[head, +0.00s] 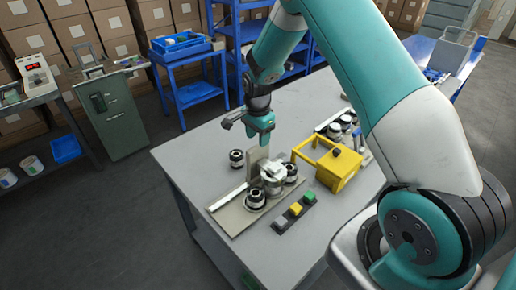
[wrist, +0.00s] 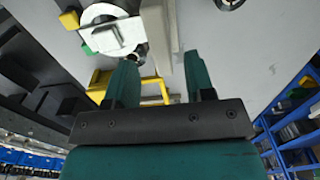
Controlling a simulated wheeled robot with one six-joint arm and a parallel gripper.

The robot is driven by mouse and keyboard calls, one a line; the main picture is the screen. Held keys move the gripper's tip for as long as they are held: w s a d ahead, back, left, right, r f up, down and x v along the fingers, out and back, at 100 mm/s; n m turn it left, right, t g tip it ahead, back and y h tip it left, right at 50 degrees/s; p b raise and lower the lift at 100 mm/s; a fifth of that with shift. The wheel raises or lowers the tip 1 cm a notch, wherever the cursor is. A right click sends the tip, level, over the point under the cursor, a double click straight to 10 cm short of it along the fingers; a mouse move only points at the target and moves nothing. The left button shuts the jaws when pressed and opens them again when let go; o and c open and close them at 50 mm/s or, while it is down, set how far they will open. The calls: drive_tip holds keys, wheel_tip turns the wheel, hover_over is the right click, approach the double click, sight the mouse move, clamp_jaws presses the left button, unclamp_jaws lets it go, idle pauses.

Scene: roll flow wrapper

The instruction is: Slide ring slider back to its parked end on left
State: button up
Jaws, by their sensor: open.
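The wrapper fixture has a beige base plate (head: 236,222) on the table, with a pale rail (head: 229,197) running along its left part. A silver ring-like part (head: 273,172), probably the ring slider, stands at the right end of the rail among black-and-silver rollers; its exact outline is unclear. An upright beige plate (head: 256,160) stands behind it. My gripper (head: 264,142) is above and behind the fixture, pointing down. In the wrist view its teal fingers (wrist: 160,62) are apart and nothing is gripped. A white round part (wrist: 112,38) and a beige post (wrist: 156,35) show beyond the fingertips.
A yellow framed box (head: 338,170) stands right of the fixture. A strip of grey, yellow and green buttons (head: 295,209) lies in front. A loose roller (head: 237,158) stands behind the rail. The grey table (head: 185,158) is clear at the left.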

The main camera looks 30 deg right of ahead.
sight(258, 152)
wheel_tip(258, 152, down, 7)
drive_tip(key=shift+r+p, duration=0.1)
drive_tip(key=shift+p, duration=0.65)
clamp_jaws()
